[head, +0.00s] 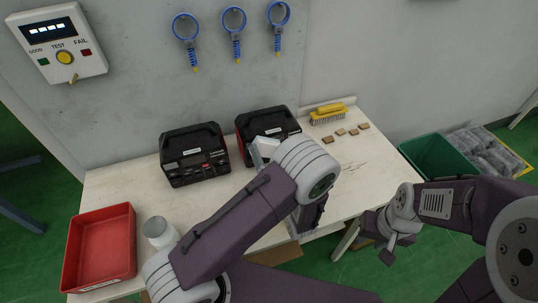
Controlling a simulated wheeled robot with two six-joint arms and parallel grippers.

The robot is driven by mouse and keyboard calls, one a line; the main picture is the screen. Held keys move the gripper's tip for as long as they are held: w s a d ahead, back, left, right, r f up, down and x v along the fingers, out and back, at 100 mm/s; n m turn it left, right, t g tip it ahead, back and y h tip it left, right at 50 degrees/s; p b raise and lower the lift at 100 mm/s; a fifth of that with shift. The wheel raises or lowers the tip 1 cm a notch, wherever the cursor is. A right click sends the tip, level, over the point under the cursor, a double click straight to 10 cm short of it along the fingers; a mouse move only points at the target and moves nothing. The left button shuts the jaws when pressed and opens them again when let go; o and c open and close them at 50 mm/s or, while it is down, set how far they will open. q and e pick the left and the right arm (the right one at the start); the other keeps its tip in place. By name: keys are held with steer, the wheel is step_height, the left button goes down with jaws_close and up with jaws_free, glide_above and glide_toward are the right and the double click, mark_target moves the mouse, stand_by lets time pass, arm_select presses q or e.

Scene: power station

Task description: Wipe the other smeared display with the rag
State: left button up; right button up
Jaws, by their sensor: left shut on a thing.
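Two black boxes with red sides stand on the bench against the wall, the left one (193,155) fully in view and the right one (268,123) partly covered. My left arm crosses the middle of the view and hides much in front of the right box. A pale grey part of my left gripper (263,151) shows at that box's front. Its fingertips are hidden, and the rag in it cannot be made out. My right gripper (388,251) hangs empty beyond the bench's front right edge; its finger gap is unclear. No smear can be made out on either box.
The white bench (127,187) holds a red tray (103,232), a white jar (157,230), a yellow brush (328,113) and several small brown blocks (340,132). A test panel (60,43) and three blue rings hang on the wall. A green bin (430,158) stands on the floor right.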

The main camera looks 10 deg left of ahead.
arm_select(q)
steer(key=shift+w+a, duration=0.25)
steer(key=shift+w, duration=0.1)
steer(key=shift+w+d, duration=0.7)
steer(key=shift+d, duration=0.35)
steer(key=shift+w+d, duration=0.7)
steer(key=shift+d, duration=0.3)
steer(key=shift+w+d, duration=0.7)
steer(key=shift+d, duration=0.35)
steer(key=shift+r, duration=0.1)
steer(key=shift+s+a+p, duration=0.35)
steer(key=shift+s+a, duration=0.35)
steer(key=shift+a, duration=0.35)
steer(key=shift+s+a+p, duration=0.4)
steer(key=shift+s+a, duration=0.35)
steer(key=shift+a, duration=0.3)
steer(key=shift+s+a+p, duration=0.35)
steer(key=shift+s+a, duration=0.35)
steer(key=shift+a, duration=0.35)
